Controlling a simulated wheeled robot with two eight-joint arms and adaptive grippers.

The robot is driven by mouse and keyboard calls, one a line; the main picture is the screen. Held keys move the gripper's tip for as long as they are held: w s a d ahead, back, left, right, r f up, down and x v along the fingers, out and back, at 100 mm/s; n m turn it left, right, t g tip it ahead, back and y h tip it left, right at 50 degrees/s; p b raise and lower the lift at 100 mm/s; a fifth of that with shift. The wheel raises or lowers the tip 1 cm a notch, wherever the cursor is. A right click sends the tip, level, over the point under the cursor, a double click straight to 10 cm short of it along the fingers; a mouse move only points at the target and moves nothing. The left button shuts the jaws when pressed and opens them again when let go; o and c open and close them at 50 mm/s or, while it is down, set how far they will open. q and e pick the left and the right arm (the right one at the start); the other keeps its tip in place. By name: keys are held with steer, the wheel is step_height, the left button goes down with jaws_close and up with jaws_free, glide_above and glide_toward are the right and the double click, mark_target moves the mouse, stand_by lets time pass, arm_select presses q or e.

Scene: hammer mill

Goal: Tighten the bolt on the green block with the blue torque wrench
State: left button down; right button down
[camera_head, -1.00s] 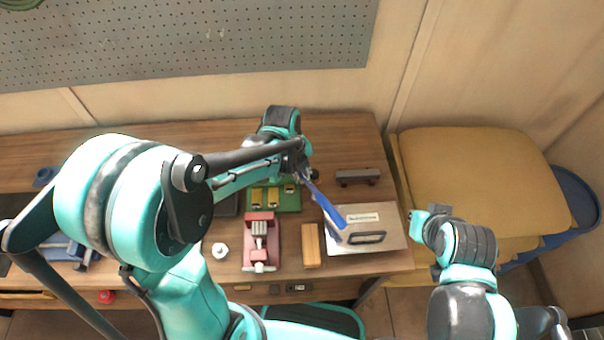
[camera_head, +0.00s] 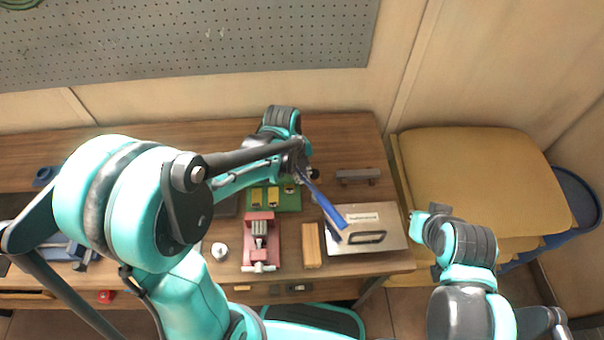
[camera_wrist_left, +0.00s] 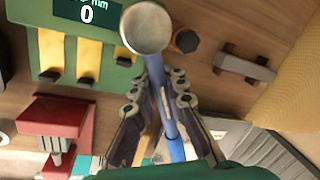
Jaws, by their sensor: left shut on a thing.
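My left gripper (camera_head: 303,168) is above the back right of the bench, shut on the blue torque wrench (camera_head: 330,208). The wrench's blue handle slants toward the lower right, over the metal case. In the left wrist view, the wrench (camera_wrist_left: 168,112) runs between the fingers (camera_wrist_left: 160,105) and its round grey head (camera_wrist_left: 146,27) is nearest the camera. The green block (camera_head: 288,200) lies just below the gripper; its yellow strips and a display reading 0 show in the wrist view (camera_wrist_left: 62,50). A dark hex-headed piece (camera_wrist_left: 186,41) shows right of the wrench head; I cannot tell whether it is the bolt.
A red vise (camera_head: 262,232), a wooden block (camera_head: 311,246) and a silver case (camera_head: 385,222) stand along the front. A dark grey bar-shaped part (camera_head: 357,176) lies at the back right. My right arm is at the lower right, its fingers not visible. A yellow padded stack (camera_head: 480,180) stands right of the bench.

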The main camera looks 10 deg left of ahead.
arm_select(q)
steer(key=shift+f+b, duration=0.4)
steer(key=shift+f, duration=0.1)
steer(key=shift+s+a+m, duration=0.25)
steer(key=shift+m, duration=0.45)
steer(key=shift+s+a+m+g, duration=0.2)
steer(key=shift+a+m+g, duration=0.1)
steer(key=shift+m, duration=0.4)
steer(key=shift+s+a+m, duration=0.15)
steer(key=shift+a+m, duration=0.1)
steer(key=shift+m, duration=0.45)
